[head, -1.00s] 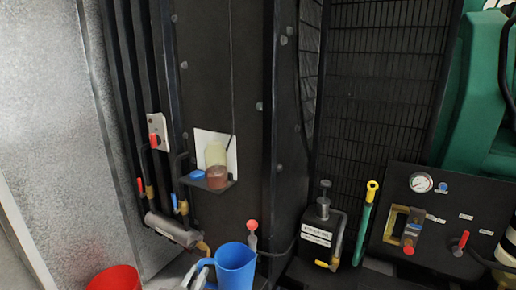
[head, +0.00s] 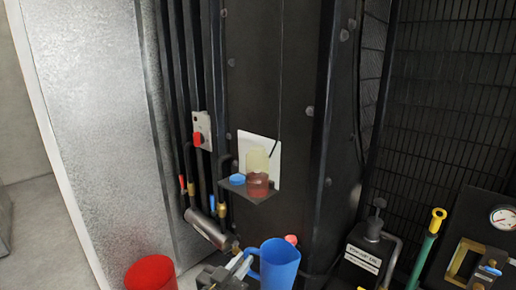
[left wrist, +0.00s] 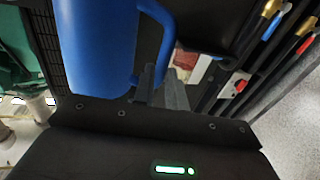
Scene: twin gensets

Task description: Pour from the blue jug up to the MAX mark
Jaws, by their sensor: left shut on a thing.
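The blue jug (head: 280,264) is at the bottom middle of the head view, upright or nearly so. My left gripper (head: 240,264) is at its left side, shut on the jug's handle. In the left wrist view the jug (left wrist: 95,45) fills the upper left, and my gripper's fingers (left wrist: 158,85) are at the handle. A small translucent reservoir (head: 257,172) with reddish-brown liquid low in it sits on a shelf, above and beyond the jug. A blue cap (head: 237,180) lies beside it. I cannot make out the MAX mark. My right gripper is not in view.
A red container (head: 152,273) stands at the lower left. A black labelled box (head: 366,256), a yellow-topped green handle (head: 437,220) and a gauge panel (head: 480,240) are at right.

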